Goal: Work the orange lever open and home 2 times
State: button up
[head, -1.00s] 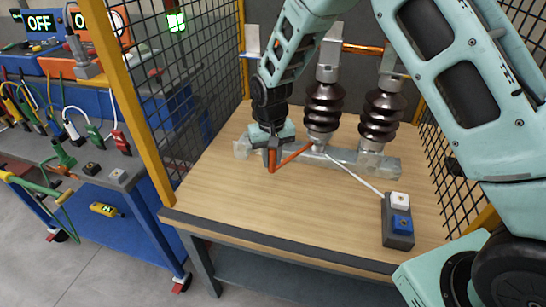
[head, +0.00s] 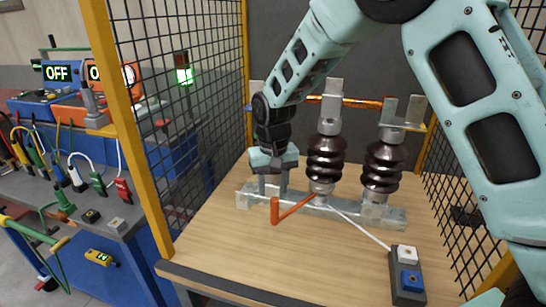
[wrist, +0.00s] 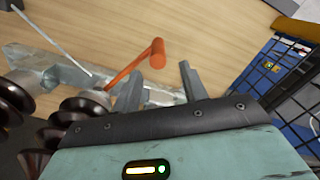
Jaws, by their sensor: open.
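The orange lever (head: 293,208) sticks out toward the front left from the base of the middle insulator, with an upright handle at its end. In the wrist view the lever (wrist: 132,68) lies just past my fingertips, its round end in front of the gap between them. My gripper (head: 272,188) is open and empty, behind and slightly above the lever handle, over the metal base rail. In the wrist view both fingers of my gripper (wrist: 163,70) stand apart, and I see no contact with the lever.
Ribbed brown insulators (head: 326,158) stand on the grey rail (head: 345,208) right of my gripper. A thin white rod runs to a box with white and blue buttons (head: 406,280). Mesh panels (head: 190,110) flank the wooden table (head: 230,255), whose front left is clear.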

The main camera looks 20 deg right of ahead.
notch_tip(320, 180, up, 10)
jog(key=shift+f, duration=0.25)
jog(key=s+a+r+n+y, duration=0.1)
jog(key=s+a+n, duration=0.15)
jog(key=s, duration=0.65)
jog(key=s+a+n, duration=0.2)
jog(key=s+a, duration=0.1)
jog(key=s, duration=0.6)
jog(key=s+d+f+n, duration=0.2)
jog(key=s+n, duration=0.1)
jog(key=s, duration=1.1)
jog(key=shift+f, duration=0.25)
jog(key=shift+w, duration=0.1)
